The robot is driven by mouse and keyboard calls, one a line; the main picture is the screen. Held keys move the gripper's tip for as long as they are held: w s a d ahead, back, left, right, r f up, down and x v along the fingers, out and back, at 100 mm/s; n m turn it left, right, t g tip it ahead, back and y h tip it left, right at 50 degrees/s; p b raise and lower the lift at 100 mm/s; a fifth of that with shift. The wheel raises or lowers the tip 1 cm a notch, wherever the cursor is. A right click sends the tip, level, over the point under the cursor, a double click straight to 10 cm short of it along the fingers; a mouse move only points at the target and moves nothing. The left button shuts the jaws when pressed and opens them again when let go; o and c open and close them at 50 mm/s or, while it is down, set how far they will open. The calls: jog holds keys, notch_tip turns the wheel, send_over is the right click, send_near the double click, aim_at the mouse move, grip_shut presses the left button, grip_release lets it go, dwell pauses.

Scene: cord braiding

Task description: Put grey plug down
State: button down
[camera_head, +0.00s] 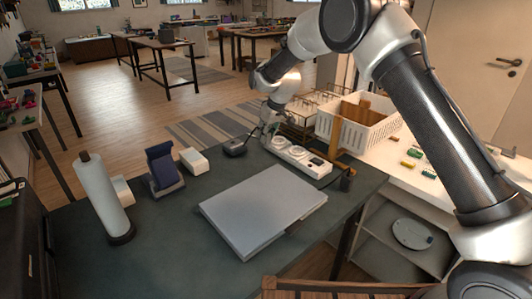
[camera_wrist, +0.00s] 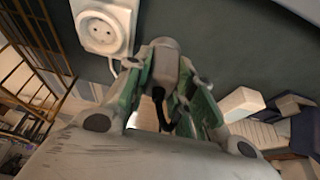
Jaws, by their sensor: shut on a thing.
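My gripper (camera_wrist: 168,90) is shut on the grey plug (camera_wrist: 165,66) in the wrist view, with the plug between its green fingers. A dark cord shows below the plug between the fingers. The white socket strip (camera_head: 297,157) lies near the far edge of the dark table; one of its round sockets also shows in the wrist view (camera_wrist: 103,30), beside the plug and apart from it. In the head view my gripper (camera_head: 269,130) is near the far left end of the strip. The plug is too small to make out there.
A large grey flat box (camera_head: 262,208) covers the middle of the table (camera_head: 165,255). A small black object (camera_head: 235,147), a white box (camera_head: 193,160), a dark blue stand (camera_head: 162,168) and a paper roll (camera_head: 103,198) stand left. A white basket (camera_head: 352,128) is on the right counter.

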notch_tip(320, 180, down, 7)
jog(key=shift+r, duration=0.2)
jog(key=shift+f, duration=0.1)
jog(key=c, duration=1.2)
grip_release()
